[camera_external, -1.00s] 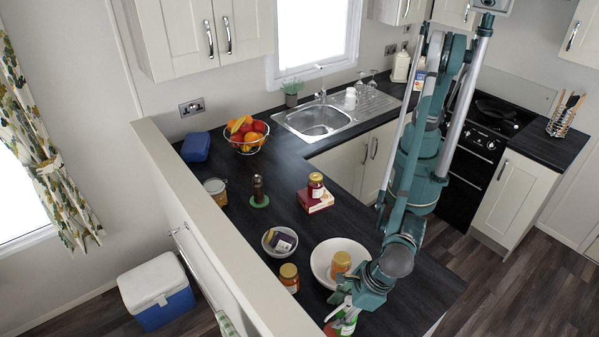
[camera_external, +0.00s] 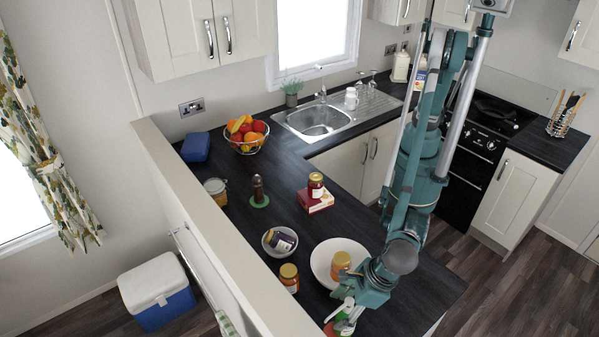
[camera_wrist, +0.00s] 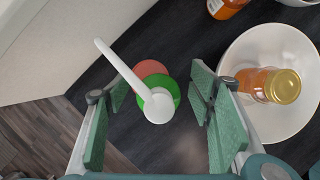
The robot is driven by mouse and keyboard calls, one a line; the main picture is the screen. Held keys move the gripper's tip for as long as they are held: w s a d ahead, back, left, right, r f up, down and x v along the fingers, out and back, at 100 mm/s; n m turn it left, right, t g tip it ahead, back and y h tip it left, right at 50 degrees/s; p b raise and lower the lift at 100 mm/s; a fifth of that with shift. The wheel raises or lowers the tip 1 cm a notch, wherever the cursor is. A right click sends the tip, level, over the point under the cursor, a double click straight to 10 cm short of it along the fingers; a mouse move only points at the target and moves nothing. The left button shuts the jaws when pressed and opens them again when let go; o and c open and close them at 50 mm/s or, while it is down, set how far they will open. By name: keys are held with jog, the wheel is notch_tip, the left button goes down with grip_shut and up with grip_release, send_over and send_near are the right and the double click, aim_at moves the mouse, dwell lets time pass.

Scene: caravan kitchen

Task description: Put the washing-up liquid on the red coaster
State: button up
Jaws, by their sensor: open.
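The washing-up liquid has a green body (camera_wrist: 168,86) and a white pump top (camera_wrist: 158,106) with a long spout pointing to the upper left in the wrist view. In the external view the bottle (camera_external: 347,326) is at the bottom edge, partly cut off. The red coaster (camera_wrist: 150,69) shows as a red disc partly hidden behind the bottle; its edge also shows in the external view (camera_external: 329,329). The bottle looks upright over the coaster, but its base is hidden. My gripper (camera_wrist: 160,90) is open above the bottle, its fingers apart on either side of the pump top.
A white bowl (camera_external: 320,263) with an orange jar (camera_external: 341,262) stands close to the gripper. Another jar (camera_external: 289,277) and a small bowl (camera_external: 270,245) are left of it. A raised ledge (camera_external: 240,270) borders the counter. A red box with a jar stands farther back (camera_external: 317,204).

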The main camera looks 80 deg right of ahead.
jog(key=v, duration=1)
jog(key=shift+s+r+b, duration=0.15)
jog(key=shift+r+b, duration=0.05)
jog(key=shift+b, duration=0.15)
jog(key=shift+d, duration=0.1)
dwell(0.4)
